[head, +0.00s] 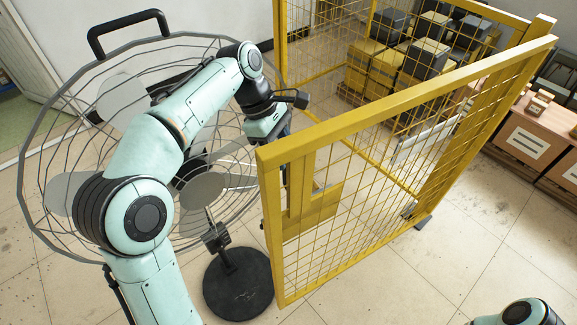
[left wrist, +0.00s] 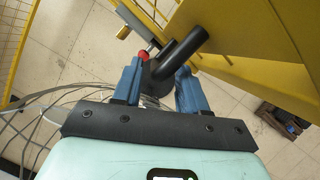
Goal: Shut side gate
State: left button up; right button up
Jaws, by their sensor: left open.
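The side gate (head: 405,165) is a yellow framed mesh panel standing open, its free edge swung out from the yellow fence. A black handle (left wrist: 180,55) with a red knob (left wrist: 144,56) sits on a yellow plate (left wrist: 235,35) of the gate in the left wrist view. My left gripper (head: 285,130) is at the gate's free edge in the head view, partly hidden behind the frame. Its blue fingers (left wrist: 158,80) are open, on either side of the black handle; I cannot tell whether they touch it. My right gripper is out of view.
A large wire-cage fan (head: 75,150) on a round black base (head: 238,283) stands left of the gate, behind my left arm. The yellow fence (head: 330,60) encloses stacked black and yellow boxes (head: 385,55). The floor in front is clear.

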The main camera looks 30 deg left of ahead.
pick_arm(q)
jog(key=x, duration=0.2)
jog(key=shift+s+d+f, duration=0.1)
jog(key=shift+d+f, duration=0.1)
jog(key=shift+f, duration=0.15)
jog(key=shift+w+d+f+b, duration=0.2)
jog(key=shift+w+f+b, duration=0.1)
jog(key=shift+f, duration=0.2)
jog(key=shift+s, duration=0.1)
grip_shut()
jog(key=shift+d, duration=0.1)
